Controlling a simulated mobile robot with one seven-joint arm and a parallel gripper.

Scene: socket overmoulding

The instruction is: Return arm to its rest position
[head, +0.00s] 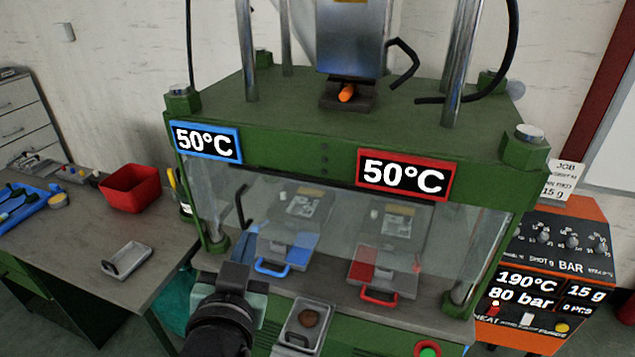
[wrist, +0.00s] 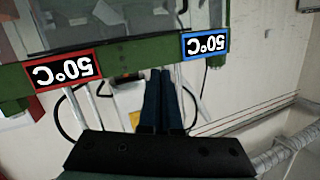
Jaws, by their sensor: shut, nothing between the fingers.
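My gripper (wrist: 159,74) shows in the wrist view with its two dark fingers side by side, shut and empty. In the head view my arm reaches up from the bottom edge, and the dark gripper (head: 236,278) is in front of the green press (head: 330,150), left of its front middle. The wrist view is upside down and shows the press's red-framed (wrist: 62,72) and blue-framed (wrist: 205,43) 50°C displays beyond the fingers.
Behind the press's clear guard are moulds with a blue handle (head: 272,267) and a red handle (head: 378,295). A grey tray (head: 300,338) with a brown round piece is beside my gripper. The left bench holds a red bin (head: 132,188) and a small tray (head: 127,260). An orange control panel (head: 548,270) is at right.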

